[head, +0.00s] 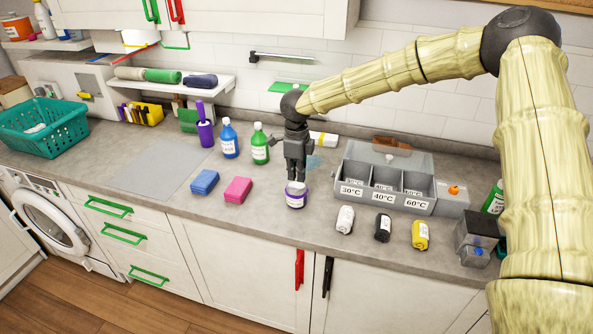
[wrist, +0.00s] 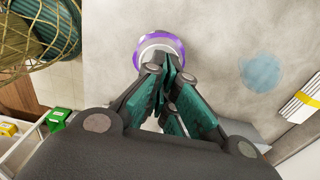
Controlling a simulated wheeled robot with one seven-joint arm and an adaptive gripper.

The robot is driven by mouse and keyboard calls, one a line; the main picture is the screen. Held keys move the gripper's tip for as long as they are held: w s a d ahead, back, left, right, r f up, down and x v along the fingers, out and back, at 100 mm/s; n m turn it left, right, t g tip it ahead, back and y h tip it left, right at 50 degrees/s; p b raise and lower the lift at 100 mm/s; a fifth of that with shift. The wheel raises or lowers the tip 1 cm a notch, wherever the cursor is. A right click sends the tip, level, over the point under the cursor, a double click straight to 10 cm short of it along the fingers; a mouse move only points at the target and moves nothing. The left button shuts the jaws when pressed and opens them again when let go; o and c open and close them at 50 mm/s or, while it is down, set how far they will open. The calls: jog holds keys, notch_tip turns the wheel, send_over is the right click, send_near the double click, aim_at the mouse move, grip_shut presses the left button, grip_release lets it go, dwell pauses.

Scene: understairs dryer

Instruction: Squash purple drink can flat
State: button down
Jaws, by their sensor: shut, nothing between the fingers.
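The purple drink can (head: 296,200) stands upright near the front of the grey worktop, with a white label facing out. In the wrist view its pale round top and purple rim (wrist: 142,48) show beyond the fingers. My gripper (head: 296,180) points straight down right over the can, its fingertips at or just above the can's top. I cannot tell whether they touch. The fingers (wrist: 168,72) are closed together with nothing between them, and they hide part of the can's top.
A pink sponge (head: 238,190) and blue sponge (head: 204,182) lie left. A grey sorting box (head: 420,206) stands behind right, with green (head: 260,147) and blue (head: 229,141) bottles behind left.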

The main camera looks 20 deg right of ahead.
aim_at(297, 185)
notch_tip(297, 185, up, 12)
jog(key=p, duration=0.8)
jog(key=shift+f, duration=0.25)
